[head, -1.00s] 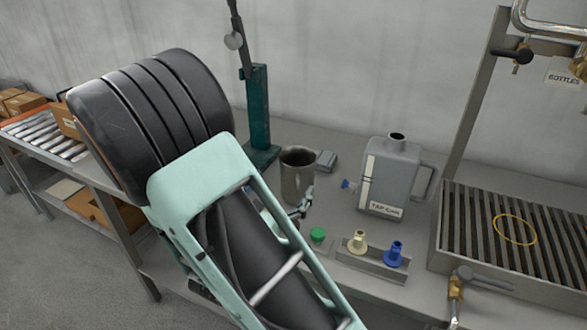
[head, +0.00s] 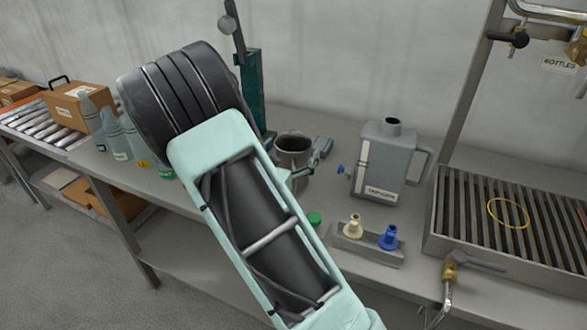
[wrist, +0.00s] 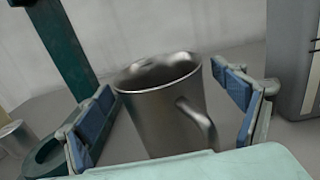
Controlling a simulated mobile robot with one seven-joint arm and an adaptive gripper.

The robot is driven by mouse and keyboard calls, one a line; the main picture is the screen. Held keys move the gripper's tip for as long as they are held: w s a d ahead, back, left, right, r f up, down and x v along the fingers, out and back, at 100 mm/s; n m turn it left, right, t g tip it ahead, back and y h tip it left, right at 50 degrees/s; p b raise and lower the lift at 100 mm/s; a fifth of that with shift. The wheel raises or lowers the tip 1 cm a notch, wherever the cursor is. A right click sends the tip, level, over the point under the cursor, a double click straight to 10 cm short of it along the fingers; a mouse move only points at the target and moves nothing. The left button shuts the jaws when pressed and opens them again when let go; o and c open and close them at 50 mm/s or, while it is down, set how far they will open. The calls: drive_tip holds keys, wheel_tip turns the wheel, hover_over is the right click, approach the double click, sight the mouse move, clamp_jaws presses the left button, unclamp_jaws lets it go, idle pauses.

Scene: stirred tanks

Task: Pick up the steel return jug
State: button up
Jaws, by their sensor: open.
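The steel return jug (head: 292,148) stands upright on the grey bench, partly hidden behind my arm in the head view. In the wrist view the jug (wrist: 165,108) fills the middle, its open rim up and its handle facing right and toward me. My gripper (wrist: 172,115) is open, with one blue-padded finger on each side of the jug. Gaps show between the pads and the jug wall, so no grip is visible. In the head view a finger of my gripper (head: 318,152) shows just right of the jug.
A grey can (head: 388,160) with a label stands right of the jug. A rack with cream and blue fittings (head: 365,248) and a green cap (head: 314,219) lie in front. A teal stand (head: 252,90) rises behind. A slatted drain tray (head: 470,225) is at right; bottles (head: 110,135) stand left.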

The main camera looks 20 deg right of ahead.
drive_tip(key=c, duration=1.7)
drive_tip(key=shift+c, duration=0.3)
drive_tip(key=shift+r, duration=0.2)
drive_tip(key=shift+r+p, duration=0.55)
drive_tip(key=shift+p, duration=0.05)
drive_tip(key=s+a+r+p, duration=0.4)
drive_tip(key=s+r+p, duration=0.7)
drive_tip(key=p, duration=0.1)
drive_tip(key=shift+s+a+r+p, duration=0.2)
drive_tip(key=shift+s+r+p, duration=0.1)
drive_tip(key=shift+s+p, duration=0.1)
drive_tip(key=s+p, duration=0.1)
drive_tip(key=p, duration=0.2)
drive_tip(key=shift+s+a+r+p, duration=0.1)
drive_tip(key=shift+a+p, duration=0.05)
drive_tip(key=shift+p, duration=0.15)
